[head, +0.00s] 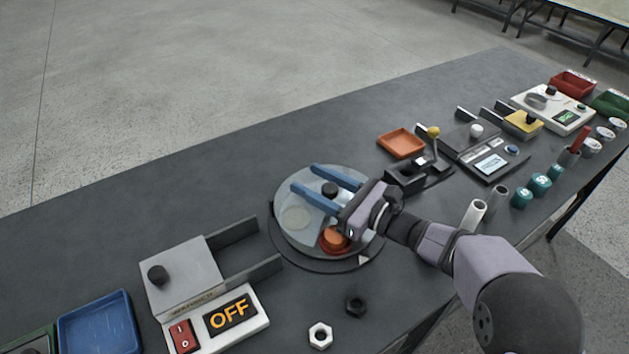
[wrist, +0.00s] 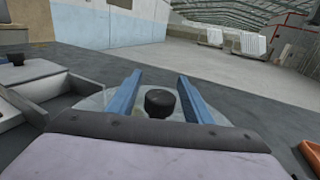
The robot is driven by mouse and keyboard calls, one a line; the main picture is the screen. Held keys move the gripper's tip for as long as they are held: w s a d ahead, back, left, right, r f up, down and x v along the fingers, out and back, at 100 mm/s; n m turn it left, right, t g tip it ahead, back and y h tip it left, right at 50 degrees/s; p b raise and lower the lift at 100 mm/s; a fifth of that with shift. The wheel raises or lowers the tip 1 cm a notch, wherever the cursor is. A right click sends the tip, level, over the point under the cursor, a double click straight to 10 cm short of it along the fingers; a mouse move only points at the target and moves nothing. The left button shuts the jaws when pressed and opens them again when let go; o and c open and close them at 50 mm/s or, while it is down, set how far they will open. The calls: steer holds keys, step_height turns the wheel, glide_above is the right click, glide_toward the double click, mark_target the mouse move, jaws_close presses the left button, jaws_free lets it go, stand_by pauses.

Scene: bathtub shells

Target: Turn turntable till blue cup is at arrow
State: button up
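The turntable (head: 284,236) is a pale, glassy disc on a dark round base, with a black knob (head: 330,189) at its middle. A white arrow mark (head: 363,260) sits on the base's near rim. An orange round cup (head: 334,241) is on the disc near the arrow, and a pale cream round spot (head: 296,218) lies at its left. I cannot make out a blue cup; my gripper hides part of the disc. My gripper (head: 304,177) is open, its two blue fingers on either side of the knob. The wrist view shows the knob (wrist: 160,103) between them with gaps.
Left of the turntable stands a grey device with an OFF display (head: 230,314) and two rails. Two nuts, one black (head: 355,304) and one white (head: 320,334), lie in front. An orange tray (head: 401,143) and a lever unit (head: 418,175) stand to the right. The table behind is clear.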

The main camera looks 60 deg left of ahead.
jaws_close()
